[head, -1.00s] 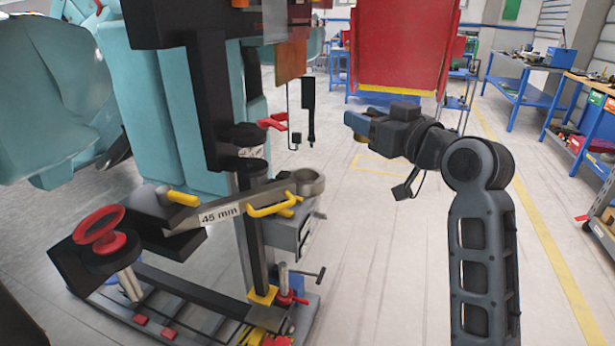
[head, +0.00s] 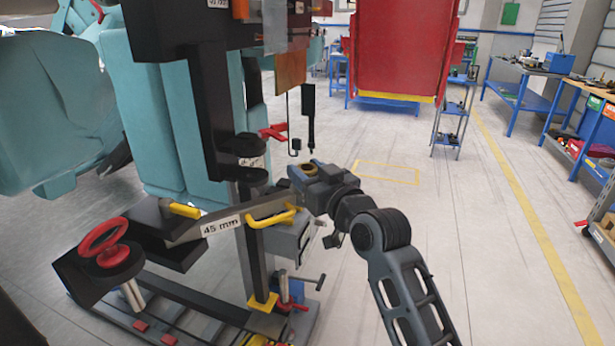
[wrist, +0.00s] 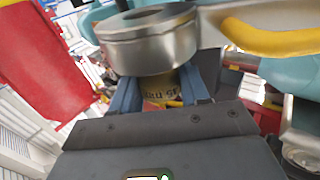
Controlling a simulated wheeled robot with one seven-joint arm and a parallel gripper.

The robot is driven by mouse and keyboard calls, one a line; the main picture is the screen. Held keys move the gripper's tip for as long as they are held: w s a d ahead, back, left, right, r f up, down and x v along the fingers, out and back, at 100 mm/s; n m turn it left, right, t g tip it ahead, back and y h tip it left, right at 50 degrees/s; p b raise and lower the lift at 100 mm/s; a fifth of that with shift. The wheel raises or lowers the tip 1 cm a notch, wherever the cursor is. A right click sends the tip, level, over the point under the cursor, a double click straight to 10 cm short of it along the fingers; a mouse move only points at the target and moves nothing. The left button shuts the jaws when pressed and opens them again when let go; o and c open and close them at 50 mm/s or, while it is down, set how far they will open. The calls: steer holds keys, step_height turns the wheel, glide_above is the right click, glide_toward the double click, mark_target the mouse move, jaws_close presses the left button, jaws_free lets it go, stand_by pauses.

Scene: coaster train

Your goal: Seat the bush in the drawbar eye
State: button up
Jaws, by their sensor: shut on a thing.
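The drawbar (head: 268,209) is a grey bar with a 45 mm label, clamped on the black stand. Its eye is hidden behind my gripper (head: 303,172) in the head view. In the wrist view the eye (wrist: 150,50) is a thick steel ring, seen close up. In the wrist view the bush (wrist: 162,90), with dark lettering, sits between the blue fingers beside the eye's end face. It looks to be above the eye, not in it; contact cannot be told.
Yellow clamp handles (head: 272,219) lie close left of the gripper. The black press column (head: 212,120) and a red handle (head: 270,132) stand behind and left. A red handwheel (head: 104,242) is at the far left.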

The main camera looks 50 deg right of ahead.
step_height(320, 180, down, 2)
steer(key=shift+f+g, duration=0.1)
steer(key=shift+g, duration=0.2)
steer(key=o, duration=1.3)
steer(key=shift+w, duration=0.1)
steer(key=shift+r, duration=0.25)
steer(key=b+v, duration=0.2)
steer(key=v, duration=1)
steer(key=shift+d, duration=0.1)
